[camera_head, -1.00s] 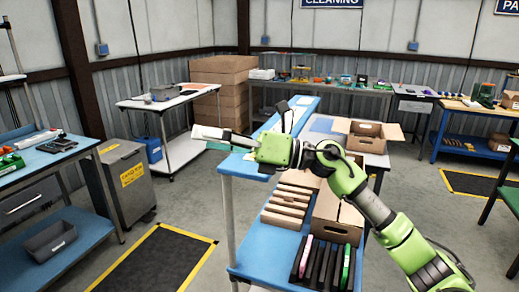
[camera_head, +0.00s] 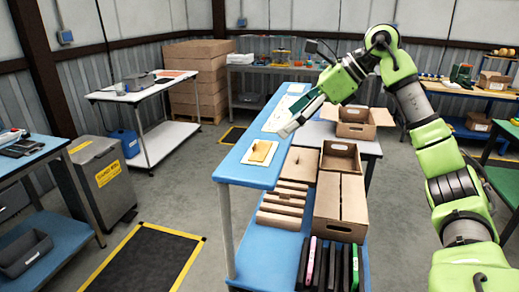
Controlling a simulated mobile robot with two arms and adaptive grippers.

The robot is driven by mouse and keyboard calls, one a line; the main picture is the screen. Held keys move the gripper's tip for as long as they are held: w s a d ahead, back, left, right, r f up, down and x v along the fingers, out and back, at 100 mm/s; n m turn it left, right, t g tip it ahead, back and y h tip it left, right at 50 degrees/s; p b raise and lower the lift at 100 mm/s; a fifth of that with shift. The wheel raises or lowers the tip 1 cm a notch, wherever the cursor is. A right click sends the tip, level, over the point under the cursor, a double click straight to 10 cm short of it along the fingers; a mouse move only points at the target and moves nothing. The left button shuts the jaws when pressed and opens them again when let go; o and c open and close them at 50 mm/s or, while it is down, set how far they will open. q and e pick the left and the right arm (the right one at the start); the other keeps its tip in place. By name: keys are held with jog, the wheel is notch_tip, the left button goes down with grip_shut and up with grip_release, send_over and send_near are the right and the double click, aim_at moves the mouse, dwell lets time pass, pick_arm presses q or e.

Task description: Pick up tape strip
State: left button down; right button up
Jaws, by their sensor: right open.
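A small tan piece with a rounded top (camera_head: 260,151) lies on a white sheet (camera_head: 275,157) on the narrow blue upper shelf (camera_head: 232,170). It may be the tape strip, but I cannot tell for sure. My right gripper (camera_head: 288,126) reaches in from the right and points down and left. Its pale fingers are open, appear empty, and show just above and right of the tan piece, apart from it in the picture. My left gripper is not in view.
Open cartons (camera_head: 358,124) and a closed carton (camera_head: 341,200) stand right of the shelf. Flat brown cartons (camera_head: 284,207) and dark upright items with one pink (camera_head: 311,262) sit below.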

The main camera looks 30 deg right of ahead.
aim_at(255, 147)
jog(key=x, duration=0.3)
jog(key=shift+w+a+f, duration=0.1)
jog(key=shift+w+f, duration=0.05)
jog(key=shift+w, duration=0.1)
jog(key=p+x, duration=0.1)
jog(key=x, duration=0.1)
jog(key=shift+w+f, duration=0.2)
jog(key=shift+f, duration=0.1)
jog(key=p+x, duration=0.1)
jog(key=x, duration=0.2)
jog(key=shift+w+f, duration=0.15)
jog(key=shift+w, duration=0.05)
jog(key=shift+w+f, duration=0.15)
jog(key=shift+c, duration=1.4)
jog(key=shift+a, duration=0.1)
jog(key=c, duration=2)
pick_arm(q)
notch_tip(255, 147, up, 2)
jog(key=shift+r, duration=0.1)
pick_arm(e)
jog(key=shift+c, duration=0.8)
